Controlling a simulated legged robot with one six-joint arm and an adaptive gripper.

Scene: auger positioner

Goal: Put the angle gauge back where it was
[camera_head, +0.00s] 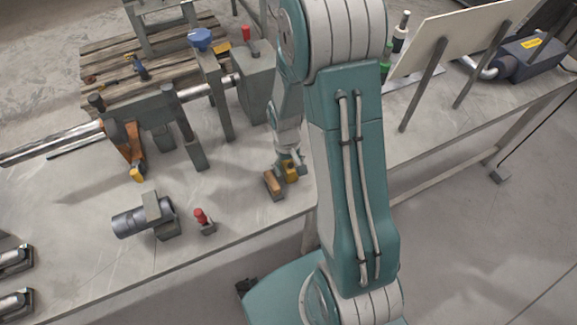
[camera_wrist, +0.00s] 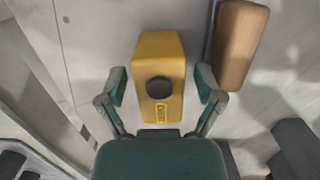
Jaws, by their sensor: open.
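The angle gauge looks to be the yellow block with a round dark knob and a small label, seen between my fingers in the wrist view (camera_wrist: 159,62). It stands on the grey bench top, and in the head view (camera_head: 291,171) it is partly covered by my gripper. My gripper (camera_wrist: 160,88) is open, with one finger on each side of the yellow block. A gap shows between each finger and the block. In the head view my gripper (camera_head: 289,162) is low over the bench, near its front edge.
A wooden-handled tool (camera_wrist: 240,45) lies close to the right of the yellow block in the wrist view. A red-knobbed piece (camera_head: 203,219) and a grey motor-like unit (camera_head: 147,217) stand to the left. A steel shaft on supports (camera_head: 50,142) lies behind. Bare bench shows around the block's left side.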

